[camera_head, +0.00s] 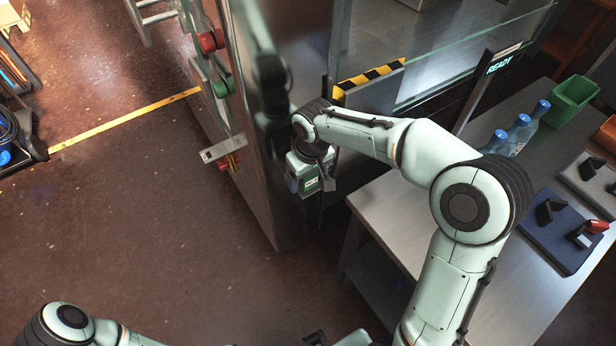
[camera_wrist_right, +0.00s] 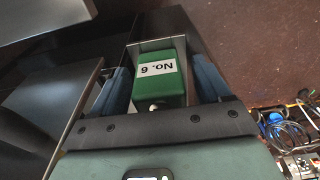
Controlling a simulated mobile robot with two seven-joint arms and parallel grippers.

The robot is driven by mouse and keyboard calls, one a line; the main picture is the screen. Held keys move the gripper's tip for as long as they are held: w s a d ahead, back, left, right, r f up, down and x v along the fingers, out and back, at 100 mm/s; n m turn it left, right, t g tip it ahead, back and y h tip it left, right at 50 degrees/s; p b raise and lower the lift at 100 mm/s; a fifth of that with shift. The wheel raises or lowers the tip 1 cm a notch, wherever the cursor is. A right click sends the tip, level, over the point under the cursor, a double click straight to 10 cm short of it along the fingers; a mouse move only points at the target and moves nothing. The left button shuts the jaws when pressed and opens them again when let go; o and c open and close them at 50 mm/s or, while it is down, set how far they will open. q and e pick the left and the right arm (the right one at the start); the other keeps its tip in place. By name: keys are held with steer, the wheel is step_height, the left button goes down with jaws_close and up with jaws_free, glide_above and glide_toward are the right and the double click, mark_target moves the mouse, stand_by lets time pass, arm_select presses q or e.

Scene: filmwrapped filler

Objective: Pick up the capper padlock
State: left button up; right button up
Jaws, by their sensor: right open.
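A green padlock marked "No. 6" (camera_wrist_right: 168,95) shows in the right wrist view. In the head view the gripper is beside the tall metal cabinet. Whether the padlock shows there, I cannot tell. My left arm shows at the lower left of the head view; its gripper is not clearly in view.
The metal cabinet (camera_head: 262,205) stands close left of my right gripper. A steel table (camera_head: 400,222) is to the right, with blue bottles (camera_head: 522,130), a green bin (camera_head: 573,98) and a dark blue tray (camera_head: 549,248). A hasp with red locks (camera_head: 229,160) is left. The floor at left is mostly clear.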

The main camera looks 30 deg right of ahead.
steer(key=c, duration=1.1)
steer(key=shift+c, duration=0.2)
steer(key=shift+r, duration=0.15)
